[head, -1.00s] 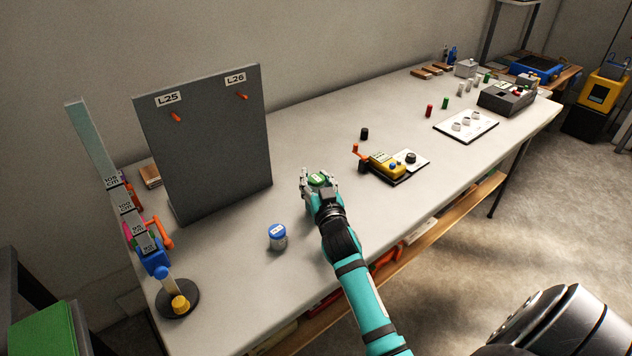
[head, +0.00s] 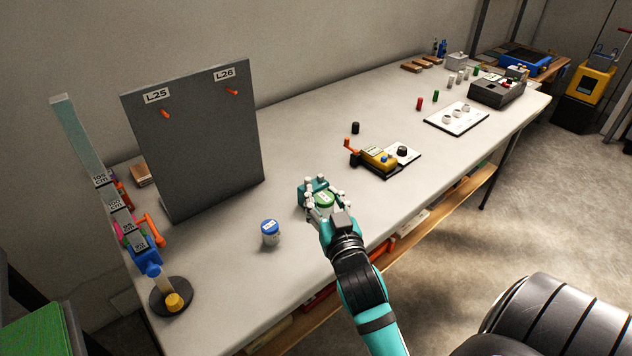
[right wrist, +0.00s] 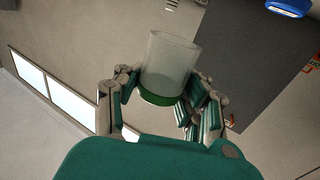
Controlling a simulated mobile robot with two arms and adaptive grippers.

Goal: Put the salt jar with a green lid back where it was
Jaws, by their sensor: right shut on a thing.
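The salt jar with a green lid (head: 324,198) is in my right gripper (head: 322,196), over the near part of the table. The fingers are closed around it. In the right wrist view my right gripper (right wrist: 165,100) is around the lid end, and the clear jar body (right wrist: 172,62) sticks out past the fingers. I cannot tell how high the jar is above the table. A similar jar with a blue lid (head: 270,233) stands upright on the table to the left of the gripper, apart from it. My left gripper is not in view.
A grey board (head: 195,150) with orange pegs, labelled L25 and L26, stands behind. A stand with coloured pieces (head: 172,297) is at the left. A yellow device (head: 379,158) lies right of the gripper. The table (head: 300,150) is bare between board and device.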

